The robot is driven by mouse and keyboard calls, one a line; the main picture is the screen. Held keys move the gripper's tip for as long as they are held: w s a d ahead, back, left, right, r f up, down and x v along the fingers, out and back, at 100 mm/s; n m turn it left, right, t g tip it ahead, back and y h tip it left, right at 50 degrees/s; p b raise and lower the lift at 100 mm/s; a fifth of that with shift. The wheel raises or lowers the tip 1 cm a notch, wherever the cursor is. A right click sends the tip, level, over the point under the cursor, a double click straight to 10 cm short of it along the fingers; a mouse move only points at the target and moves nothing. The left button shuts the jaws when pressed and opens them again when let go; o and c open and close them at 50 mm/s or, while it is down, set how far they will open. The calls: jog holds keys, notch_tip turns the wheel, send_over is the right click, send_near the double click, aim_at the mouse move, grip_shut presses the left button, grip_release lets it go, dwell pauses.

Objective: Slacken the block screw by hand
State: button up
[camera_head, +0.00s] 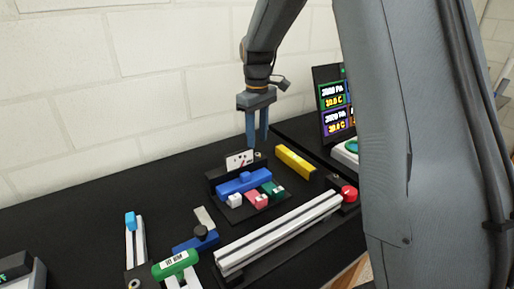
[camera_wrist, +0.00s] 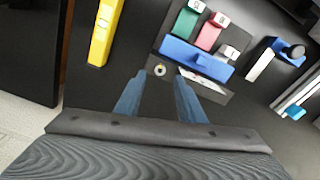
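I cannot tell for sure which part is the block screw. A small round brass-coloured screw head (camera_wrist: 159,70) sits on the dark holder behind the blue bar (camera_wrist: 197,57). A black round knob (camera_head: 200,232) stands on a separate blue block (camera_head: 193,243) at the front; the knob also shows at the right of the wrist view (camera_wrist: 295,52). My gripper (camera_head: 257,143) points down above the holder's back edge. In the wrist view its two blue fingers (camera_wrist: 159,73) are apart and empty, with the screw head between their tips in the picture; contact cannot be told.
A yellow block (camera_head: 295,162) lies right of the holder. White, pink and green pieces sit before the blue bar (camera_head: 243,183). A metal extrusion (camera_head: 280,235) lies in front, with a red knob (camera_head: 349,193) at its end. A screen (camera_head: 335,105) stands at right.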

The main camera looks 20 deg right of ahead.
aim_at(257, 156)
jog(key=shift+r+b, duration=0.3)
jog(key=shift+r, duration=1.2)
